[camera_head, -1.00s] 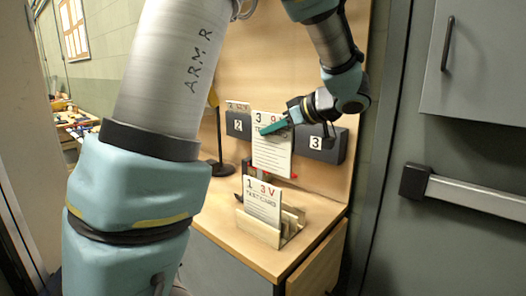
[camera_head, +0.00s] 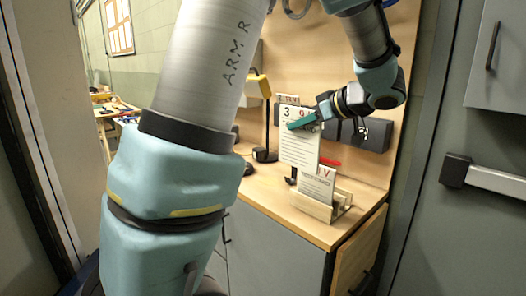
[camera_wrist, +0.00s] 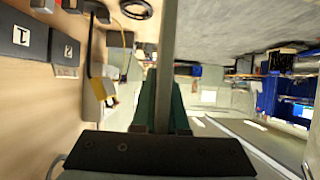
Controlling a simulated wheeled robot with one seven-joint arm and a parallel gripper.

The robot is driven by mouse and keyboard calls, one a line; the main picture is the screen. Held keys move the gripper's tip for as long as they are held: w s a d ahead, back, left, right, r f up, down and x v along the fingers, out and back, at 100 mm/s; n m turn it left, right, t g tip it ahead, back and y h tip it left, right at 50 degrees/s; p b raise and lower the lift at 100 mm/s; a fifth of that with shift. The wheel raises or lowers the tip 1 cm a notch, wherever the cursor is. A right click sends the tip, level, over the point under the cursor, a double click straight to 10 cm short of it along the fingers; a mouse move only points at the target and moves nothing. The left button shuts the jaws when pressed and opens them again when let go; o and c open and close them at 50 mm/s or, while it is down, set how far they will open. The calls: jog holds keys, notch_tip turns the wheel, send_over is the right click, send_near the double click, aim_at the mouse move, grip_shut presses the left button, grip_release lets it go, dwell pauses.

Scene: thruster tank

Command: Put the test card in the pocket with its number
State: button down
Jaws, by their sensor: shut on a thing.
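My gripper (camera_head: 303,122) is shut on a white test card (camera_head: 298,150) with a red figure and the number 3 at its top. The card hangs upright in front of the wall panel, clear of the desk. In the wrist view it shows edge-on (camera_wrist: 167,60) between the fingers. The dark pocket at right (camera_head: 372,134) is the one labelled 3 earlier; its label is hidden now. Pocket 2 is mostly behind the held card, with a card top (camera_head: 288,99) above it. The wrist view shows pocket 1 (camera_wrist: 22,38) and pocket 2 (camera_wrist: 66,50).
A wooden rack (camera_head: 318,207) on the desk holds another card (camera_head: 318,182), partly behind the held card. A yellow-headed lamp (camera_head: 259,88) stands left of the pockets. A red thing (camera_head: 330,162) lies behind the rack. A grey door with a push bar (camera_head: 495,181) is at right.

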jog(key=w+a+f+m+t+h, duration=0.1)
jog(key=a+f, duration=0.5)
jog(key=f, duration=0.6)
jog(key=w+a+f+m+t+h, duration=0.1)
jog(key=w+a+f+m+h, duration=0.1)
jog(key=a+f+m+h, duration=0.2)
jog(key=w+a+f+m+t+h, duration=0.1)
jog(key=a+f, duration=0.8)
jog(key=f, duration=1.1)
jog(key=w+m+h, duration=0.1)
jog(key=m+h, duration=0.1)
jog(key=shift+a+m, duration=0.3)
jog(key=shift+a, duration=0.1)
jog(key=shift+r, duration=0.1)
